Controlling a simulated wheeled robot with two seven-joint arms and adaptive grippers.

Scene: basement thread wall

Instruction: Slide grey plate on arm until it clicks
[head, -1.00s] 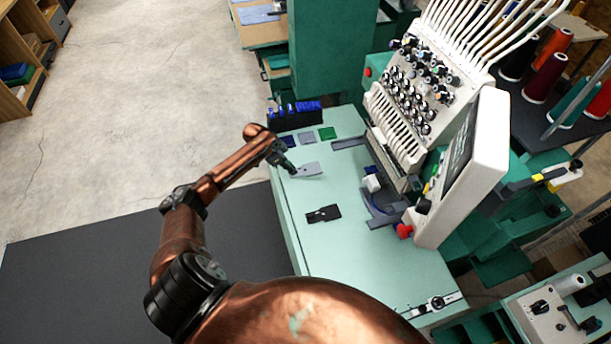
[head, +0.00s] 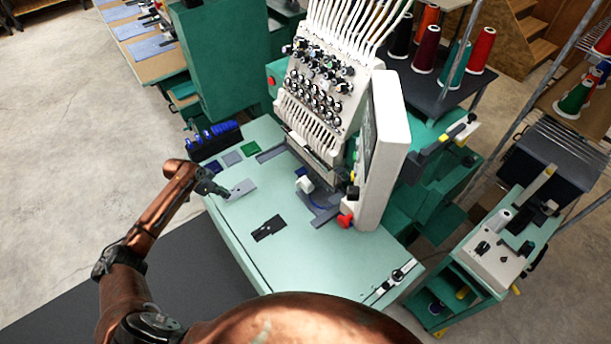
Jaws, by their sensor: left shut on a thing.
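The light grey plate (head: 241,189) is at the left part of the pale green table (head: 300,265). My left gripper (head: 224,194) is shut on the plate's left end. Whether the plate touches the table or is slightly raised, I cannot tell. The arm (head: 323,203) of the embroidery machine is a dark blue-grey piece under the needle head, to the right of the plate and clearly apart from it. My right gripper is not in view.
A black flat piece (head: 268,228) lies on the table between the plate and the front. Small green (head: 250,149) and grey (head: 232,158) squares and a black rack (head: 213,140) lie behind. The white machine panel (head: 383,150) and red knob (head: 345,220) stand at right.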

